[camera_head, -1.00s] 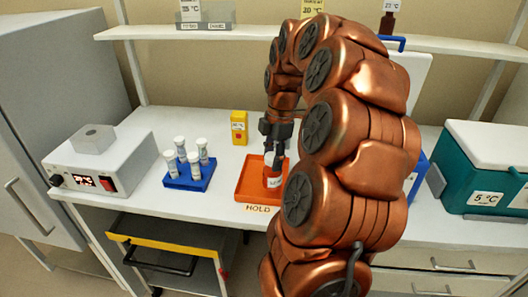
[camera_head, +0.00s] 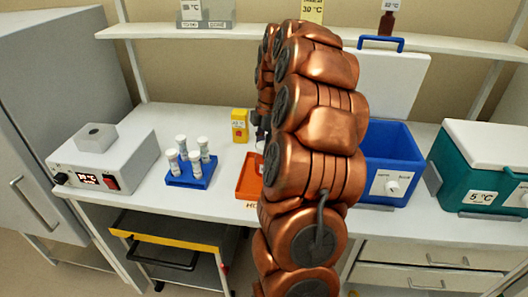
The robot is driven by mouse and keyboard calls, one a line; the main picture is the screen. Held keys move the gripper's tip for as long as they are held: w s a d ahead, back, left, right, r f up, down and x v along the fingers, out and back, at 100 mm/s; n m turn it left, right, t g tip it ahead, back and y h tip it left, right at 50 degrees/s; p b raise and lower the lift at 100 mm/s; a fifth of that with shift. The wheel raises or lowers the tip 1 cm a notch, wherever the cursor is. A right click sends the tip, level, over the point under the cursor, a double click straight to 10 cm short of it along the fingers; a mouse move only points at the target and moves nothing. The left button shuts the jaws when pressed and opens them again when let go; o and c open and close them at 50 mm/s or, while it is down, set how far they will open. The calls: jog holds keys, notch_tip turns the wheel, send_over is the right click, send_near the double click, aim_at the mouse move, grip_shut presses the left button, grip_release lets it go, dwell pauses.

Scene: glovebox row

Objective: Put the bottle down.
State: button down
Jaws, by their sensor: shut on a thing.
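My gripper (camera_head: 261,127) shows only as a dark sliver at the left edge of my copper arm. It is over the back of the orange tray (camera_head: 247,184), and my arm hides its fingertips. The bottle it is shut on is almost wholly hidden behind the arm. A pale bit below the gripper may be part of it. I cannot tell whether the bottle touches the tray. The tray lies on the white bench, its right part and most of its front label covered by my arm.
Left of the tray are a blue rack (camera_head: 191,173) with several white-capped vials, a yellow box (camera_head: 240,126) and a grey device (camera_head: 104,163). Right are an open blue cooler (camera_head: 391,150) and a teal cooler (camera_head: 470,178). A brown bottle (camera_head: 387,22) stands on the shelf.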

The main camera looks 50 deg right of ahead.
notch_tip(320, 180, down, 2)
jog(key=shift+f+p, duration=0.15)
jog(key=shift+p, duration=0.35)
jog(key=shift+f, duration=0.15)
jog(key=shift+f, duration=0.2)
jog(key=c, duration=0.6)
grip_release()
jog(key=shift+r, duration=0.1)
jog(key=shift+s+d+r+b, duration=0.15)
jog(key=shift+r+b, duration=0.3)
jog(key=shift+r, duration=1.55)
jog(key=shift+s+d+r+b, duration=0.1)
jog(key=shift+d+r+b, duration=0.3)
jog(key=shift+r, duration=1.65)
jog(key=shift+s+d+r+b, duration=0.1)
jog(key=shift+r+b, duration=0.4)
jog(key=shift+r, duration=1.5)
